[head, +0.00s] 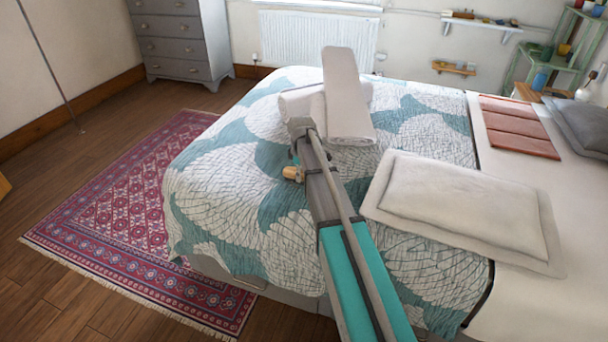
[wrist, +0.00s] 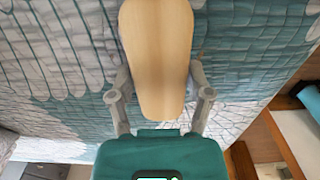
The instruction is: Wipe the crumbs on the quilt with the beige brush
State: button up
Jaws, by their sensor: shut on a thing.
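My gripper (head: 295,160) is over the quilt on the bed, left of the pillow. In the wrist view, my gripper's fingers (wrist: 159,92) are closed on the two sides of the beige brush (wrist: 157,50). The brush's smooth beige back faces the wrist camera, and its underside is hidden. A small part of the brush (head: 292,173) shows beside my arm in the head view. The teal and white patterned quilt (head: 230,150) lies under it, and also fills much of the wrist view (wrist: 60,60). I cannot tell whether the brush touches the quilt. No crumbs can be made out.
Pale rolled bedding (head: 345,95) lies on the quilt beyond my gripper. A pale pillow (head: 455,205) lies to the right, with a reddish folded cloth (head: 518,128) behind it. A patterned rug (head: 125,205) and a grey drawer chest (head: 172,42) are at left. The quilt's left part is clear.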

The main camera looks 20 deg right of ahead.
aim_at(295, 168)
dwell(0.4)
jog(key=shift+w+a+f, duration=0.1)
jog(key=shift+w+a, duration=0.4)
jog(key=shift+a, duration=0.25)
jog(key=shift+w+a, duration=0.5)
jog(key=shift+a, duration=0.2)
jog(key=shift+w+a, duration=0.5)
jog(key=shift+a, duration=0.2)
jog(key=shift+w+a, duration=0.5)
jog(key=shift+a, duration=0.15)
jog(key=shift+w+d, duration=0.1)
jog(key=shift+w+d, duration=0.65)
jog(key=shift+w, duration=0.2)
jog(key=shift+s+d, duration=0.1)
jog(key=shift+s+d, duration=0.95)
jog(key=shift+d, duration=0.3)
